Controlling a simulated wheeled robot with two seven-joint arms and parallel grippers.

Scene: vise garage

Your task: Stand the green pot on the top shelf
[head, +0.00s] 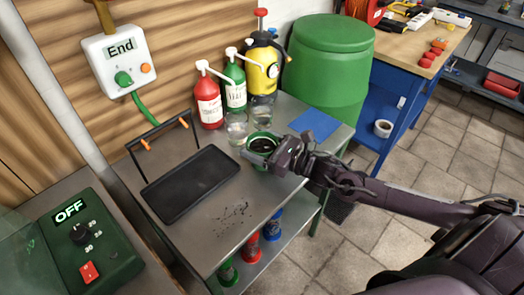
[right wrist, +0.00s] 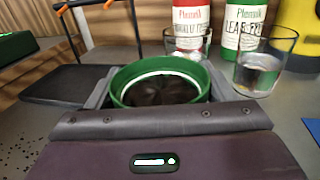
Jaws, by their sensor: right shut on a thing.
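The green pot (head: 262,137) has a pale inner ring and dark soil inside. It is upright at the right part of the grey metal top shelf (head: 250,192) of the cart. My right gripper (head: 264,156) is shut on the pot, reaching in from the right. In the right wrist view the pot (right wrist: 158,72) sits between the two fingers of the gripper (right wrist: 160,95), its rim above them. The pot's base is hidden, so I cannot tell whether it touches the shelf. My left gripper is not in view.
A black tray (head: 190,184) lies left of the pot. Drinking glasses (head: 237,129) and red (head: 208,104), green and yellow bottles stand behind it. A blue sheet (head: 315,124) lies at right. Soil crumbs (head: 234,214) dot the clear front. A green barrel (head: 326,70) stands behind the cart.

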